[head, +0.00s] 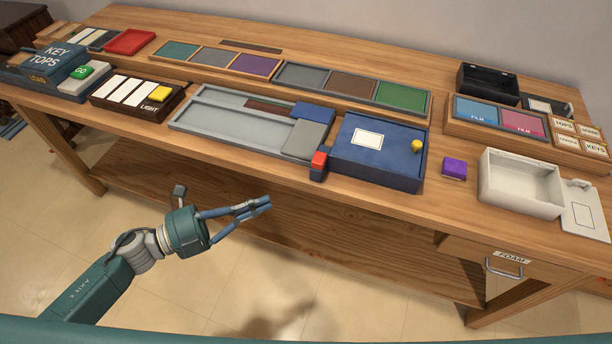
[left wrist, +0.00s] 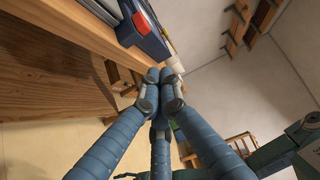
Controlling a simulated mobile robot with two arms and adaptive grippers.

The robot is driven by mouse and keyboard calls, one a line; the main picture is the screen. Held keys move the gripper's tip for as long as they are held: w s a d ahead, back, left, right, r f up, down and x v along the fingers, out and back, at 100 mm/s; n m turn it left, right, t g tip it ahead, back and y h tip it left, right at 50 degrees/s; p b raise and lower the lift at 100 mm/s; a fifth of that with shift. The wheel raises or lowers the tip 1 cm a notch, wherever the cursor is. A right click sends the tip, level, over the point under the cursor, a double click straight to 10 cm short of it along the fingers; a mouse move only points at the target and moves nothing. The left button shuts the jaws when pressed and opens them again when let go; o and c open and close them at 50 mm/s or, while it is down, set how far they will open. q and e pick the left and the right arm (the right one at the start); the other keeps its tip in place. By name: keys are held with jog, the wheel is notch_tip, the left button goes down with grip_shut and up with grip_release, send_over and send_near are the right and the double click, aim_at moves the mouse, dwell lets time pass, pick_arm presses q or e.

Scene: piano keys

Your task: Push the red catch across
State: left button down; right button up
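The red catch (head: 319,159) is a small red block on a dark blue base, at the front left corner of the blue box (head: 385,165). The box has a white label and a yellow knob on its lid, which looks shut. The red catch also shows small in the left wrist view (left wrist: 142,20). My left gripper (head: 266,203) is in front of the bench, left of and nearer than the catch, and apart from it. Its blue fingers meet at the tips with nothing seen between them, as the left wrist view shows (left wrist: 161,77). My right gripper is not in view.
A grey tray (head: 207,123) with a grey slab stands left of the box. A purple block (head: 454,167) and a white open bin (head: 520,183) stand to its right. The wooden bench's front edge runs between my left gripper and the catch.

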aim_at(312, 163)
pick_arm(q)
jog(key=w+a+p+x, duration=0.1)
jog(key=w+p+x, duration=0.1)
jog(key=x, duration=1.1)
jog(key=shift+w+a+p, duration=0.25)
jog(key=shift+w+p, duration=0.05)
jog(key=shift+p, duration=0.4)
jog(key=w+b, duration=0.1)
jog(key=w+d+b, duration=0.1)
jog(key=w, duration=0.1)
jog(key=shift+w+f, duration=0.1)
jog(key=shift+w, duration=0.2)
